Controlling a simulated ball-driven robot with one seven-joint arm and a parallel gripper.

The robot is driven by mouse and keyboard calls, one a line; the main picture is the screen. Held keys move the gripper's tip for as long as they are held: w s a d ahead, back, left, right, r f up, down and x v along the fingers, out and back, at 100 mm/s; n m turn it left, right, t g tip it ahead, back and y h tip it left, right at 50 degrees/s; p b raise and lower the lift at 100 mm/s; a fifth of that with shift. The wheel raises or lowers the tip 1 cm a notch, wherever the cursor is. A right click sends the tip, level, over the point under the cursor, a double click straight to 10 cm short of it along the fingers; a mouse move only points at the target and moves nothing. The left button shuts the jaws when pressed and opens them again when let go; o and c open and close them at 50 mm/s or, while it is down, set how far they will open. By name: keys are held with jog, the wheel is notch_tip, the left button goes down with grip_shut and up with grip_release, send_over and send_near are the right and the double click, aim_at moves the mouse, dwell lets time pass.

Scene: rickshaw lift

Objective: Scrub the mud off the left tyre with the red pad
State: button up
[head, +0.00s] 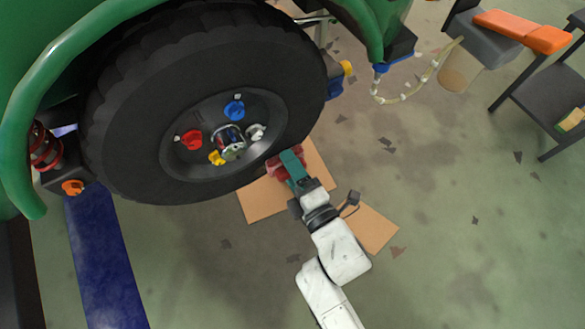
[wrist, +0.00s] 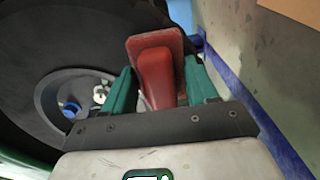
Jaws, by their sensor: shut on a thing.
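The left tyre (head: 112,135) is a large black wheel under a green fender at the upper left of the head view. It also fills the left of the wrist view (wrist: 60,35). My gripper (head: 287,161) is at the tyre's lower right edge. In the wrist view its green fingers (wrist: 158,90) are shut on the red pad (wrist: 155,50) by its raised red handle. The pad (head: 272,168) is partly hidden by my gripper in the head view. It is close to the tyre's edge, but I cannot tell if they touch. No mud stands out clearly on the dark tyre.
Cardboard sheets (head: 262,205) lie on the floor under my gripper. A blue beam (head: 103,260) runs along the floor at left. A dark stand (head: 545,90) is at right, near a grey and orange tool (head: 485,38) with a hose. Floor between is open, with small dark scraps.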

aim_at(274, 174)
jog(key=shift+s+a+f+b, duration=0.3)
jog(key=shift+a+f+b, duration=0.1)
jog(key=shift+b, duration=0.6)
jog(key=b, duration=0.1)
jog(key=s+a+b, duration=0.1)
jog(key=shift+a+f+b, duration=0.2)
jog(key=shift+a+b, duration=0.05)
jog(key=shift+b, duration=0.05)
jog(key=shift+s+a+b, duration=0.25)
jog(key=shift+a+b, duration=0.05)
